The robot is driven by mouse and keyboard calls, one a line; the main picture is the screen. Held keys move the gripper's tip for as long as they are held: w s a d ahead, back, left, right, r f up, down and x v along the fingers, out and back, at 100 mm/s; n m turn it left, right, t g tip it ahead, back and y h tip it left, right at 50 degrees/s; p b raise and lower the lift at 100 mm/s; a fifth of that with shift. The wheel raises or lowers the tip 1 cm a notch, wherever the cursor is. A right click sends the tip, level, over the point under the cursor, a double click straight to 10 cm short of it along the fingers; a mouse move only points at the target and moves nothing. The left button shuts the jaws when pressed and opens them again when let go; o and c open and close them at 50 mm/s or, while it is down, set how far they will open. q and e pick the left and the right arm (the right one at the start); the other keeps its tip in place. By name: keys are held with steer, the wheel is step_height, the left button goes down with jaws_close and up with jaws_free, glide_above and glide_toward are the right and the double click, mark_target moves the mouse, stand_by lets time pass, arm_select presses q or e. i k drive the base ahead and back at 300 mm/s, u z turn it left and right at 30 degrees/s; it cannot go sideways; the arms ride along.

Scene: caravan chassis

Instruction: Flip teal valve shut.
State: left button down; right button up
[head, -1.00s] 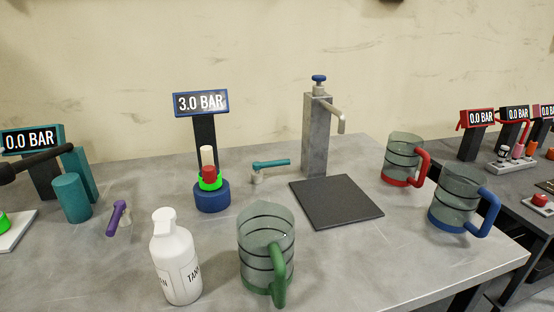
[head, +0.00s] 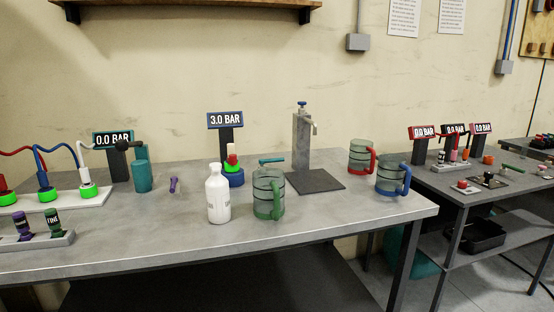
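The teal valve (head: 271,161) is a small lever handle on the grey table, between the blue-based gauge and the metal tap column. Its handle points sideways to the right in the head view. Its base is mostly hidden behind the green-handled jug (head: 268,193). A purple-handled valve (head: 174,184) stands farther left. The blue gauge (head: 225,120) behind reads 3.0 BAR, and the teal gauge (head: 112,139) at the left reads 0.0 BAR. Neither of my grippers shows in the head view.
A white bottle (head: 218,197) and the green-handled jug stand in front of the teal valve. The tap column (head: 302,140) and dark mat (head: 316,181) are to its right, with red-handled (head: 361,157) and blue-handled (head: 391,177) jugs beyond. The table's front left-centre (head: 140,225) is clear.

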mark_target(261, 161)
steer(key=z, duration=0.55)
steer(key=i, duration=0.8)
steer(key=z, duration=0.3)
